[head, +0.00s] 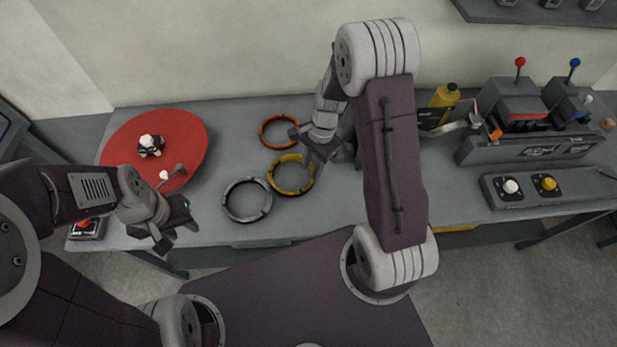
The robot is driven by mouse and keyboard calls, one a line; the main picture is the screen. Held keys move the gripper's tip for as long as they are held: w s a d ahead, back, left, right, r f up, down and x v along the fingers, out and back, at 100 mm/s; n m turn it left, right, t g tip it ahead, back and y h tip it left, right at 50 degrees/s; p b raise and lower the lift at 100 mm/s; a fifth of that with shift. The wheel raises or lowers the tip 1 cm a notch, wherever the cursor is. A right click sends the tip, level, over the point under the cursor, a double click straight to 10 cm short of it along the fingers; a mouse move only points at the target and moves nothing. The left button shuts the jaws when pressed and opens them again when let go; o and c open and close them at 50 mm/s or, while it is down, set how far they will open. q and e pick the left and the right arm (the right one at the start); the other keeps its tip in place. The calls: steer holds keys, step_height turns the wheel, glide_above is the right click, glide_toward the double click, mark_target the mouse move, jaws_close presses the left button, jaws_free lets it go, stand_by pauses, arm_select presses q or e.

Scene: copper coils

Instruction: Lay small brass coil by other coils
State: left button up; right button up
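Three ring-shaped coils lie on the grey table: an orange one (264,139) at the back, a yellow brass-coloured one (276,187) in front of it, and a grey one (229,206) at the front left. The orange and yellow rings lie close together, and so do the yellow and grey rings. My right gripper (311,150) is low over the yellow ring's right side and hides part of its rim. I cannot tell whether it touches or grips the ring. My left gripper (176,232) is open and empty at the table's front edge, left of the grey ring.
A red disc (190,130) with a small black-and-white object (150,145) is at the left. The table between the red disc and the rings is clear.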

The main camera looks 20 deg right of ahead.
steer(key=s+r+n+t+h+b, duration=0.2)
steer(key=s+r+n, duration=0.3)
steer(key=s+n, duration=0.5)
steer(key=shift+r+n+b, duration=0.2)
steer(key=shift+n+b, duration=0.2)
steer(key=shift+n, duration=1.5)
steer(key=shift+s, duration=0.1)
